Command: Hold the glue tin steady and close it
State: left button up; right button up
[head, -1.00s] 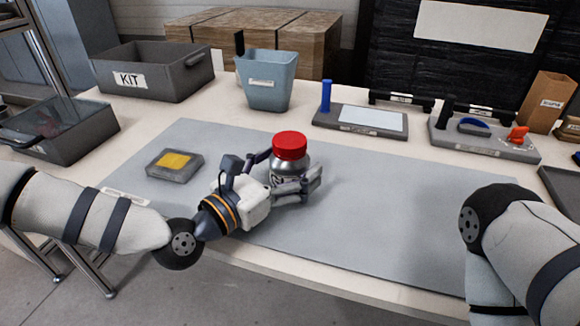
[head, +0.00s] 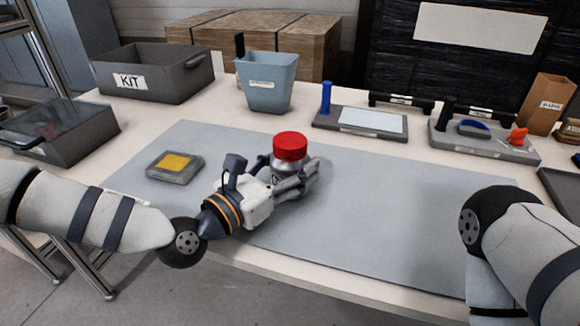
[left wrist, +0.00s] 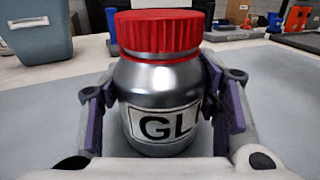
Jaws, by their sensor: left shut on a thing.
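The glue tin (head: 285,165) is a silver tin with a red ribbed lid (head: 290,145), standing upright on the grey mat. In the left wrist view the tin (left wrist: 160,95) fills the middle, with a label reading "GL" and the rest hidden. The red lid (left wrist: 158,33) sits on its top; whether it is tight I cannot tell. My left gripper (head: 283,180) is shut on the tin's body, with its purple-padded fingers at both sides below the lid. My right arm shows at the right edge of the head view, but its gripper is out of view.
A grey mat (head: 400,215) covers the table's middle and is clear to the right. A tray with a yellow pad (head: 174,162) lies left of the tin. Behind stand a KIT bin (head: 150,80), a blue bin (head: 267,85), and tool holders (head: 360,118).

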pick_arm(q)
notch_tip(320, 180, up, 3)
jog(key=shift+f, duration=0.1)
jog(key=s+r+p, duration=0.3)
jog(key=s+r, duration=0.7)
jog(key=s, duration=0.4)
pick_arm(e)
jog(key=shift+t, duration=0.8)
jog(key=w+r, duration=0.4)
jog(key=shift+r, duration=0.1)
